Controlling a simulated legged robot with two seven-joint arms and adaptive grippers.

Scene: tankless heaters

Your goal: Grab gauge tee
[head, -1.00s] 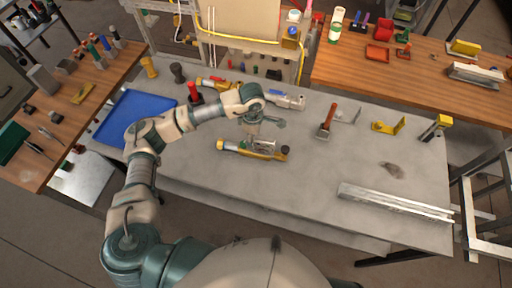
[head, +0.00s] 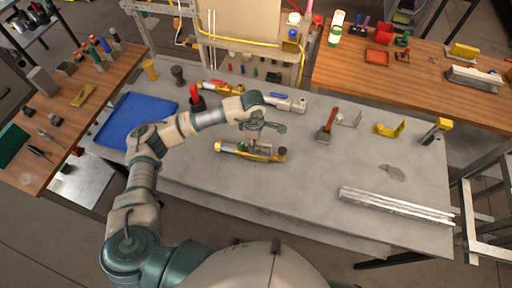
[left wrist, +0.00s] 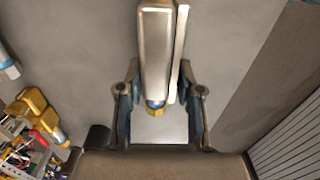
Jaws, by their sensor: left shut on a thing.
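The gauge tee (head: 235,150) lies on the grey bench top, a brass-yellow fitting with a pale cylinder at its left end and a dark round end at its right. My left gripper (head: 260,146) comes down onto its right half from above and is shut on it. The gripper hides part of its middle. In the left wrist view, the two teal fingers (left wrist: 160,112) stand on both sides of a silver piece (left wrist: 157,50) with a small blue and brass end. My right gripper is not in view.
A similar brass fitting (head: 213,86) lies behind the arm, beside a grey pipe piece (head: 292,104). A blue tray (head: 130,118) is at left. A red-handled tool (head: 327,128), a yellow bracket (head: 390,129) and metal rails (head: 395,204) lie to the right. The bench front is clear.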

